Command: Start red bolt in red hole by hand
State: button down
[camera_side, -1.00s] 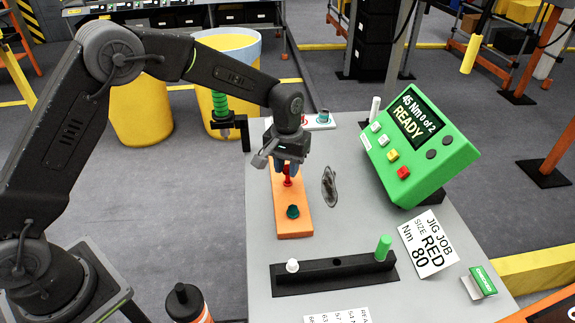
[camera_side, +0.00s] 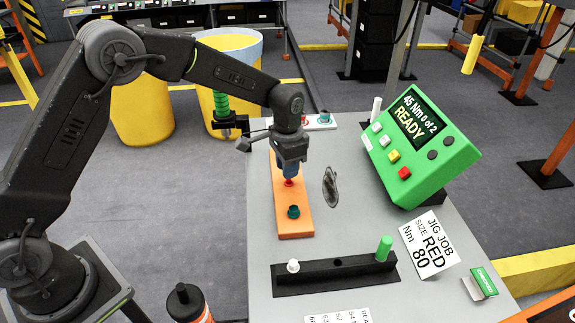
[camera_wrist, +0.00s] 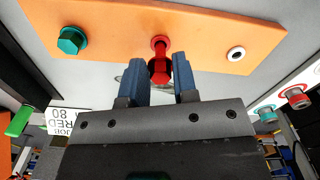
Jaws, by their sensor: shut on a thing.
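The orange plate (camera_side: 280,222) lies on the grey table; it also shows in the wrist view (camera_wrist: 205,40). The red bolt (camera_wrist: 159,68) is between the blue fingers of my gripper (camera_wrist: 158,62), which is shut on it. It meets the red ring (camera_wrist: 158,42) on the plate; I cannot tell how deep its tip sits. In the side view my gripper (camera_side: 290,172) is low over the plate, with only a little red visible below it. A teal bolt (camera_wrist: 71,40) stands in the plate, also seen in the side view (camera_side: 293,212). A white-ringed hole (camera_wrist: 236,54) is at the other end.
A green controller (camera_side: 420,150) reads 45 Nm, 0 of 2, READY. The card (camera_side: 430,244) reads JIG JOB, SIZE RED, Nm 80. A black rack (camera_side: 335,275) holds white and green pieces. A dark oval thing (camera_side: 330,187) is right of the plate. A white holder (camera_side: 322,122) is behind it.

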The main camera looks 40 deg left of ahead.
jog(key=c, duration=0.8)
grip_release()
jog(key=shift+r, duration=2.5)
jog(key=s+a+r+n+t, duration=0.3)
jog(key=s+a+r, duration=0.1)
jog(key=s+r, duration=0.95)
jog(key=s+a+n+t, duration=0.2)
jog(key=s+a, duration=0.1)
jog(key=s, duration=1.3)
jog(key=shift+t, duration=0.3)
jog(key=shift+r, duration=0.1)
